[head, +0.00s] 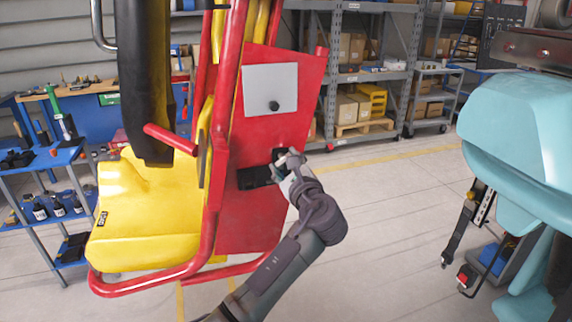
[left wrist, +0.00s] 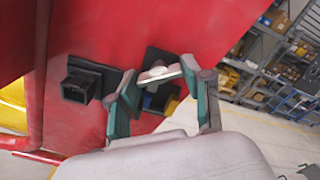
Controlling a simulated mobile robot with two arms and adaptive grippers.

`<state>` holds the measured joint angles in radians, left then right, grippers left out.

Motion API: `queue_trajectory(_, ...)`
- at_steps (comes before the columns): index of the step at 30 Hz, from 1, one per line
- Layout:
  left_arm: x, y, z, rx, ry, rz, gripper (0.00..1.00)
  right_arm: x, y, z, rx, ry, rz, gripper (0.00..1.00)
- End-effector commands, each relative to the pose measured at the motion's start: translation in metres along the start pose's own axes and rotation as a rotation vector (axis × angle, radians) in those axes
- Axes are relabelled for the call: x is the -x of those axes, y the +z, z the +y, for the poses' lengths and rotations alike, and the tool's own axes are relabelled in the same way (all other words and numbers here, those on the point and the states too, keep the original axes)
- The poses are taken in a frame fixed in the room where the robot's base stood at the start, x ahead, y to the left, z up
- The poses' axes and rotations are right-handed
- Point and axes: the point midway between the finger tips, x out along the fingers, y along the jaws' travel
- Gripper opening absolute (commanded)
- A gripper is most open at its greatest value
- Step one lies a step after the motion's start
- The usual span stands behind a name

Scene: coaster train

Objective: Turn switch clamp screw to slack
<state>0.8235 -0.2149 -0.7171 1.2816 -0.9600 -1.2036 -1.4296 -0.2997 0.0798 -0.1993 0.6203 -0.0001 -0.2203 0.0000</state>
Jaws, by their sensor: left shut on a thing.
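The switch clamp screw (left wrist: 157,74) shows in the left wrist view as a pale, flat head in front of a black plate on the red panel. My left gripper (left wrist: 160,88) has its fingers on either side of it and is shut on it. In the head view my left gripper (head: 284,160) is against the right part of the red panel (head: 262,130) and hides most of the screw. A black box (left wrist: 88,80), likely the switch, juts from the panel left of the gripper; it also shows in the head view (head: 255,178). My right gripper is not in view.
The panel belongs to a red-framed coaster seat with a yellow base (head: 140,215). A teal seat (head: 520,125) hangs at the right. A blue tool cart (head: 40,165) stands at the left, and grey shelves (head: 340,78) at the back. The floor between is clear.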

Motion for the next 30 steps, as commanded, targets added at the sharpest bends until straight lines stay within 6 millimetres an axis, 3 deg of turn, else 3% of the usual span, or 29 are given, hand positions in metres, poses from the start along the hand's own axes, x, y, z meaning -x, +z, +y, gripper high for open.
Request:
queue_trajectory(7, 0.0, -0.001, 0.0, -0.001, 0.001, 0.002, 0.15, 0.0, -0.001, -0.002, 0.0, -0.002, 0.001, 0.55)
queue_trajectory(8, 0.0, -0.001, 0.0, -0.001, 0.001, 0.002, 0.53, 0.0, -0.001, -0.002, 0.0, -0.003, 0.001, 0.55)
queue_trajectory(12, 0.0, -0.001, 0.0, -0.002, 0.001, 0.001, 0.75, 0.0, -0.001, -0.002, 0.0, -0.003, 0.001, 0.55)
queue_trajectory(23, 0.004, -0.001, 0.0, -0.002, 0.0, 0.001, 0.75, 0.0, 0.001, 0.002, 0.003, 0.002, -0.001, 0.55)
queue_trajectory(30, 0.042, -0.002, 0.0, 0.0, -0.001, 0.004, 0.75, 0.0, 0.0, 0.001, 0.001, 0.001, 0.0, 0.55)
